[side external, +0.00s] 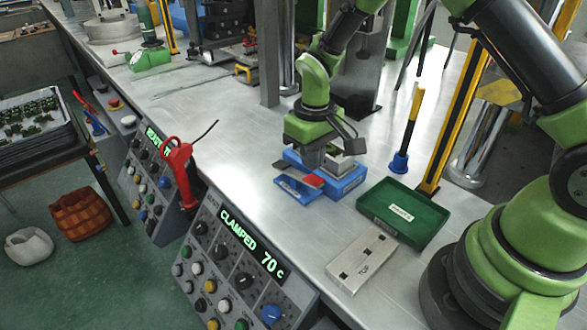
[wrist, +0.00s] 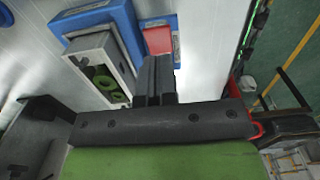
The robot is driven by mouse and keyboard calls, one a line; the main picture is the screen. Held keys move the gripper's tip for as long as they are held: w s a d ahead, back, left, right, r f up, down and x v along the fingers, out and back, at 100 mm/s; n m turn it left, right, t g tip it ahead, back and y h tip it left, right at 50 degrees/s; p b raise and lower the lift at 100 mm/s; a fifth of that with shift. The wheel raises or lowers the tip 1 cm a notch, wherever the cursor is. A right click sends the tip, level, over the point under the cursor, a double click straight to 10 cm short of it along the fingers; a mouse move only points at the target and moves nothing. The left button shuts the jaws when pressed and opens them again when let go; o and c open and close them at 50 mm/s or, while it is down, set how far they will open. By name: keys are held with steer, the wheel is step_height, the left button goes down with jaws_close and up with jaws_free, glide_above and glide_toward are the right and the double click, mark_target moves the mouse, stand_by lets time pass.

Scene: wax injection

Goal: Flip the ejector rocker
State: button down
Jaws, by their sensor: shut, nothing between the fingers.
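The ejector rocker shows as a red paddle (side external: 314,180) on a low blue base (side external: 290,184) with a pale label, on the metal bench. In the wrist view the red paddle (wrist: 158,40) lies just beyond my fingertips, with blue around it. My gripper (side external: 312,158) points down close above the rocker and the blue fixture beside it. In the wrist view my gripper (wrist: 156,62) is shut with its fingers together and empty. The fingers cover part of the rocker, and I cannot tell whether they touch it.
A blue fixture (side external: 344,184) holds a grey mould block (wrist: 95,52) with green wax inside, right beside the rocker. Control panels (side external: 215,270) line the front edge. The bench left of the rocker is clear.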

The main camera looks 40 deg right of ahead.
mark_target(311, 178)
steer(key=shift+f, duration=2.05)
stand_by(1.0)
steer(key=shift+r, duration=3.55)
